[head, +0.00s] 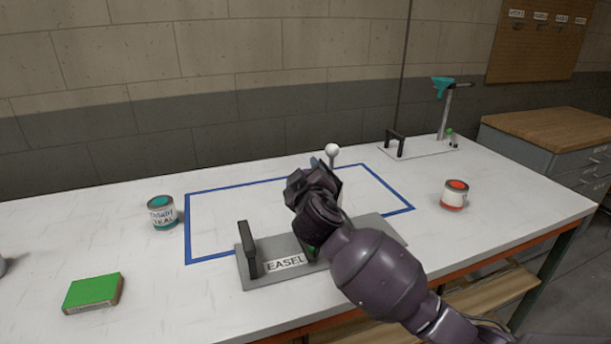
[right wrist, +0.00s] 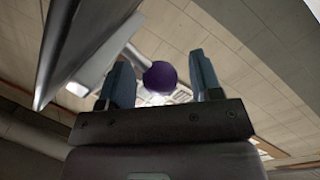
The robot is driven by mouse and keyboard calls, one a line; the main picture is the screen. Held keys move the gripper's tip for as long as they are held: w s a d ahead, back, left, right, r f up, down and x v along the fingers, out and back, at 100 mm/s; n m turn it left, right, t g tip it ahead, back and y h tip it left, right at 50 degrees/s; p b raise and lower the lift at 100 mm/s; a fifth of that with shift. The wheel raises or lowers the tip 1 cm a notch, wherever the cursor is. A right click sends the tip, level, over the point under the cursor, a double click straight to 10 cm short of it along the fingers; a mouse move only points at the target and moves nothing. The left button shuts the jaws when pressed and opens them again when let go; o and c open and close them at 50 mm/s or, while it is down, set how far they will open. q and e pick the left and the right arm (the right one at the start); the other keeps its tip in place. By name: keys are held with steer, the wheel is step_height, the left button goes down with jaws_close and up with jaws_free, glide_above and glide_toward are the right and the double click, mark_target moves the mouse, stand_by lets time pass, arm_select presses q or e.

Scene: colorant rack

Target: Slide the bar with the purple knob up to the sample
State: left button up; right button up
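The easel (head: 375,232) is a grey plate labelled EASEL, with a black upright (head: 247,250) at its left end. My right gripper (head: 322,164) is over the easel, and my arm hides much of its middle. In the right wrist view the purple knob (right wrist: 160,76) sits between the two open fingers of my right gripper (right wrist: 160,80), with a gap on each side. The knob and its bar are hidden in the head view. A white ball on a post (head: 332,150) shows just behind the gripper. I cannot make out the sample on the easel. My left gripper is not in view.
A blue outline (head: 188,228) marks the white table. A teal paint can (head: 161,213) and green block (head: 92,293) stand left; an orange-topped can (head: 455,196) stands right. A stand with a teal funnel (head: 442,88) is at the back right. The table's far left is mostly clear.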

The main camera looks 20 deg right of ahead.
jaws_close()
steer(key=f, duration=0.1)
steer(key=a+f+b, duration=0.1)
steer(key=f, duration=0.3)
steer(key=shift+a+f+b, duration=0.1)
steer(key=shift+a+b, duration=0.15)
steer(key=shift+b, duration=0.1)
steer(key=shift+o, duration=0.2)
jaws_free()
steer(key=s+a, duration=0.2)
steer(key=s, duration=0.8)
steer(key=shift+s+p, duration=0.35)
steer(key=shift+p, duration=0.05)
